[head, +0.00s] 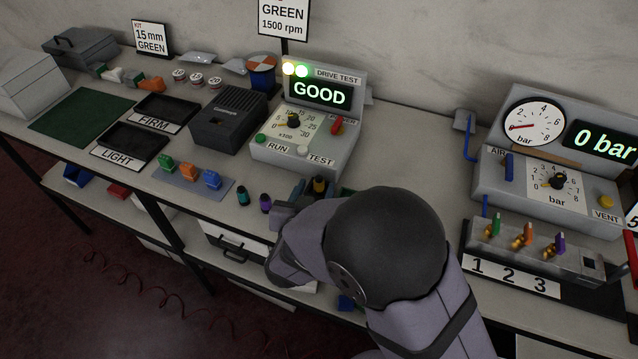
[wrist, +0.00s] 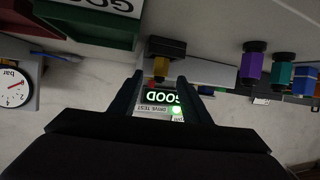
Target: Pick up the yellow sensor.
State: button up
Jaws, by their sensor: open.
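The yellow sensor (head: 319,184) is a small yellow piece with dark parts, partly hidden by my arm in the head view. In the wrist view, which looks upside down, the yellow sensor (wrist: 161,68) shows against a black block (wrist: 166,47). My gripper (wrist: 162,82) is open, with one finger to each side of the sensor in that view. The sensor lies in line with the gap, near the fingertips. I cannot tell whether it is fully between them. In the head view my gripper (head: 307,189) is at the sensor, largely hidden by my arm.
A purple cylinder (head: 265,203) and a teal one (head: 242,196) stand left of my gripper. The drive test box (head: 313,150), reading GOOD, stands behind. A green tray (wrist: 85,30) is close by in the wrist view. The pressure station (head: 490,185) is at right.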

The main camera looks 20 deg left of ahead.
aim_at(318, 184)
jog(key=shift+p+x, duration=0.65)
jog(key=shift+x, duration=1.9)
grip_shut()
